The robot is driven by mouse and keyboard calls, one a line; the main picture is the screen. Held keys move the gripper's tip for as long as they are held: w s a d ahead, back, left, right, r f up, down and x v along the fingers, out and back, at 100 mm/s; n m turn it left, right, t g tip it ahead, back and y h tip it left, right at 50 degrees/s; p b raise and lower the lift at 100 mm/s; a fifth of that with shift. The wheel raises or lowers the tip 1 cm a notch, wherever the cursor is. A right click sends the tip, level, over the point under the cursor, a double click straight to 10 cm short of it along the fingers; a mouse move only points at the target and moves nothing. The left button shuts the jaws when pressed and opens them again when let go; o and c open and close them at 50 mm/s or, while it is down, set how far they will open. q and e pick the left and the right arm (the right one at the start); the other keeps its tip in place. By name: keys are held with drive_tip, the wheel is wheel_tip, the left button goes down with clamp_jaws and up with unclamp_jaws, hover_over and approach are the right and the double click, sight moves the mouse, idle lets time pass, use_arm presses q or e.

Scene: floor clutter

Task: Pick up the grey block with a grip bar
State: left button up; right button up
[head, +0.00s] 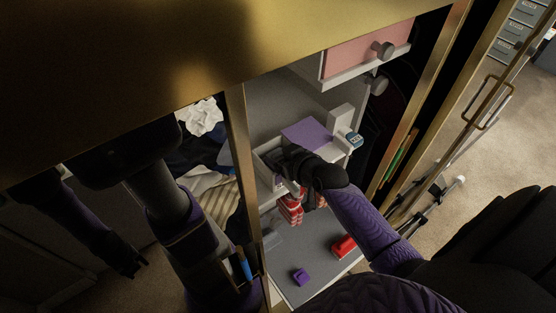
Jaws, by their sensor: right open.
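My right gripper (284,172) reaches in from the lower right to a light grey open compartment (262,152) on the cabinet's middle level. It is open, and its dark fingers are partly hidden by the wrist. A light grey upright block (341,117) stands behind a purple panel, apart from the gripper. A small grey piece (271,240) lies on the lower shelf. No grip bar shows clearly on either, so I cannot tell which is the grey block. My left gripper (132,267) is small and dark at the lower left; its fingers are unclear.
The lower shelf (300,262) holds a purple block (301,277), a red object (344,246) and a red-and-white item (291,208). A blue-and-white item (354,139) sits near the purple panel (307,133). A gold frame post (243,170) and a pink drawer (362,52) bound the opening.

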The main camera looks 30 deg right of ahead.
drive_tip(key=shift+w+f, duration=0.15)
drive_tip(key=shift+w, duration=0.15)
drive_tip(key=c, duration=0.9)
